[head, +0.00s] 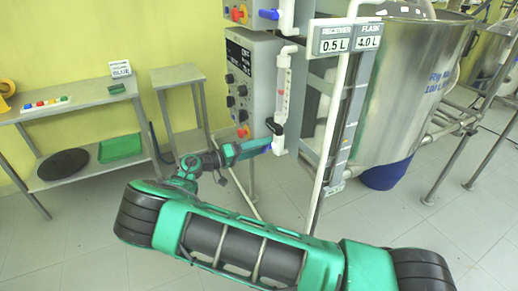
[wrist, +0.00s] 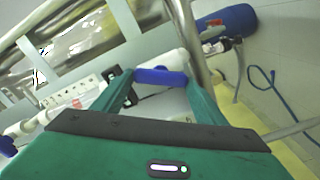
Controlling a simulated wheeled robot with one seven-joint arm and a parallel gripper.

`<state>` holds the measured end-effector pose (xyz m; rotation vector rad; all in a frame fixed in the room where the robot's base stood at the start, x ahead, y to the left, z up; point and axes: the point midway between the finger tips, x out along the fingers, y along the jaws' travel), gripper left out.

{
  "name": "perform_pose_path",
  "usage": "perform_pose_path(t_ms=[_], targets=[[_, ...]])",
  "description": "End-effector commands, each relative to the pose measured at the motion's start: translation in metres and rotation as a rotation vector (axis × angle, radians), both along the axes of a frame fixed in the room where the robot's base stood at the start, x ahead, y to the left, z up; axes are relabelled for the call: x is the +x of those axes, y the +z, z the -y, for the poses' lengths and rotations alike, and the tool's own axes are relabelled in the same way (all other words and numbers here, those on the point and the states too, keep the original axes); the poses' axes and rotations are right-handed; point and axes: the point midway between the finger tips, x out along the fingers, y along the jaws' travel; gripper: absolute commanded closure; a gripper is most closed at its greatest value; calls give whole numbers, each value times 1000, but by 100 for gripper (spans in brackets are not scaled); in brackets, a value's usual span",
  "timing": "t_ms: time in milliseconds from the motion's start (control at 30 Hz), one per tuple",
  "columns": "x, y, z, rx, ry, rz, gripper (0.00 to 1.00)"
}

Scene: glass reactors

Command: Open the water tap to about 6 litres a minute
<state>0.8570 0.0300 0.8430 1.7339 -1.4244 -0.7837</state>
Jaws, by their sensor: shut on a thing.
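The water tap's blue handle (wrist: 160,76) sits between the two green fingers of my gripper (wrist: 158,84) in the wrist view, and the fingers are shut on it. In the head view my gripper (head: 266,144) reaches the foot of the upright flow meter (head: 283,88), where only a little of the blue handle shows. The flow meter also shows in the wrist view (wrist: 76,101), with a scale too small to read. Its float level cannot be told.
A grey control box (head: 240,75) with knobs stands just left of the flow meter. A post with signs (head: 346,38) and a large steel vessel (head: 405,85) stand to the right. A side table (head: 85,102) is at the left.

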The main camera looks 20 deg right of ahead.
Motion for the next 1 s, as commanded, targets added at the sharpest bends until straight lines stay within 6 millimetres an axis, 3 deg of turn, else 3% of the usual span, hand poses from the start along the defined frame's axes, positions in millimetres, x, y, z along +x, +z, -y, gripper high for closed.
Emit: perform_pose_path(t_ms=[667,700,767,1000], targets=[[3,-2,-2,-9,9,-63,56],[3,-2,-2,-9,9,-63,27],[2,-2,-2,-9,8,-63,16],[1,-1,-1,-11,3,-61,16]])
